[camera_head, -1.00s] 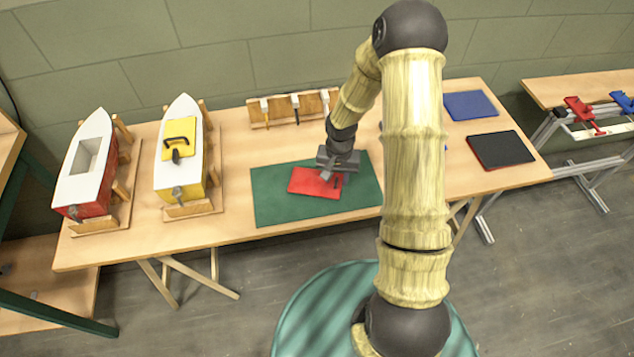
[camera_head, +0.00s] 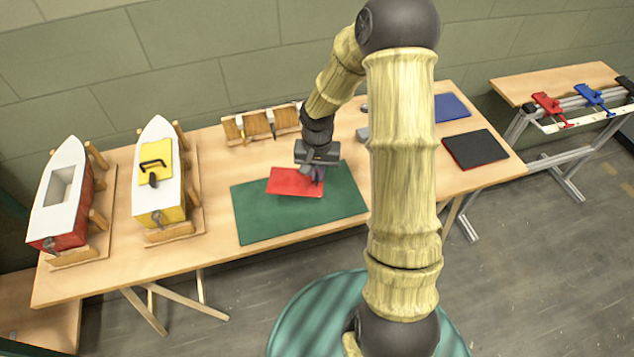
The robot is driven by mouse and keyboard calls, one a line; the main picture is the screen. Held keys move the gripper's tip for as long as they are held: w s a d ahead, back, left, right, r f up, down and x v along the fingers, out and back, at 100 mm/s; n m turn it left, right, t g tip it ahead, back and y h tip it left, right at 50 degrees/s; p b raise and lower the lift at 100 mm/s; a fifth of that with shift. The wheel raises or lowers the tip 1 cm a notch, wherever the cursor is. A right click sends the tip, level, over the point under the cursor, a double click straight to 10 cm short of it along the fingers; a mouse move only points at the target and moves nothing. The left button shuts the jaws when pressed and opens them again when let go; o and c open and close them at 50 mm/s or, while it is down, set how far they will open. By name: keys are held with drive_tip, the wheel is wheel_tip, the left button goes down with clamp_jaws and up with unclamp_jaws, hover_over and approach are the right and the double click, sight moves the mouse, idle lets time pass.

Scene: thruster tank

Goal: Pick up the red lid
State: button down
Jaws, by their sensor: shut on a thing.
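The red lid (camera_head: 294,182) is a flat red panel over the green mat (camera_head: 262,222) on the wooden table. My gripper (camera_head: 315,176) is at the lid's right part and is shut on it from above. The fingertips and the lid's handle are small and partly hidden by the gripper body. I cannot tell whether the lid touches the mat or is slightly above it.
A red-hulled boat (camera_head: 50,210) with an open hatch and a yellow-hulled boat (camera_head: 159,190) with a yellow lid (camera_head: 157,160) stand in cradles at the left. A wooden tool rack (camera_head: 259,125) stands behind the mat. A black pad (camera_head: 474,149) and blue pad (camera_head: 452,107) lie right.

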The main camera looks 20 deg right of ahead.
sight(311, 183)
drive_tip(key=shift+r, duration=1.6)
drive_tip(key=shift+f, duration=0.1)
drive_tip(key=f+n, duration=0.1)
drive_tip(key=f, duration=0.1)
drive_tip(key=a+f+n+p, duration=0.1)
drive_tip(key=f+n, duration=0.1)
drive_tip(key=f, duration=0.1)
drive_tip(key=a+f+n+p, duration=0.1)
drive_tip(key=f, duration=0.1)
drive_tip(key=shift+w+f, duration=0.1)
drive_tip(key=shift+f, duration=0.15)
drive_tip(key=shift+d, duration=0.15)
